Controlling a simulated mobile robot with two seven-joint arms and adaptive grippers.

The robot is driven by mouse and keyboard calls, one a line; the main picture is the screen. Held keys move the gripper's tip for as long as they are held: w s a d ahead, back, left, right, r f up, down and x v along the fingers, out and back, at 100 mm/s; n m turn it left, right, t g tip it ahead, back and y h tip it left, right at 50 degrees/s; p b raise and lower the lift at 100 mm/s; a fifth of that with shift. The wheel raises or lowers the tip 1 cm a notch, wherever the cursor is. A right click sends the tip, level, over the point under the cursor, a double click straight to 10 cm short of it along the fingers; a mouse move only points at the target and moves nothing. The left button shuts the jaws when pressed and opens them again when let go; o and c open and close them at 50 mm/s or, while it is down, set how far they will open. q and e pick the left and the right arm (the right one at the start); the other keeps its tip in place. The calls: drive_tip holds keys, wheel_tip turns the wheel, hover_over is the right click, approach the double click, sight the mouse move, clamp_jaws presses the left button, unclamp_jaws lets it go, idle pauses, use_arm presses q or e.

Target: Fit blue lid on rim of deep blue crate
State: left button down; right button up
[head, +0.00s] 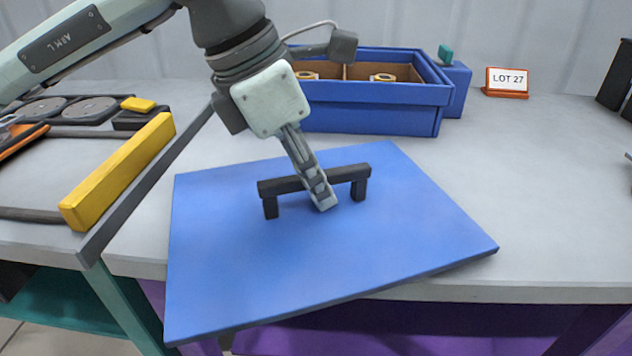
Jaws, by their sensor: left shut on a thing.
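The blue lid (400,240) is a flat blue panel with a black bar handle (283,187) on top. It shows in the middle of the head view, in front of the crate, and its near corner reaches past the table's front edge. My left gripper (322,195) is shut on the handle near its middle. I cannot tell whether the lid is lifted or touches the table. The deep blue crate (375,118) stands open behind the lid, partly hidden by my left arm. Inside it are a brown divider and tan ring-shaped items. My right gripper is not in view.
A yellow bar (118,172) and a dark rail bound the conveyor area at left. A blue block (456,88) with a teal piece on it stands right of the crate. A "LOT 27" sign (507,82) stands behind.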

use_arm(q)
drive_tip(key=shift+f, duration=0.3)
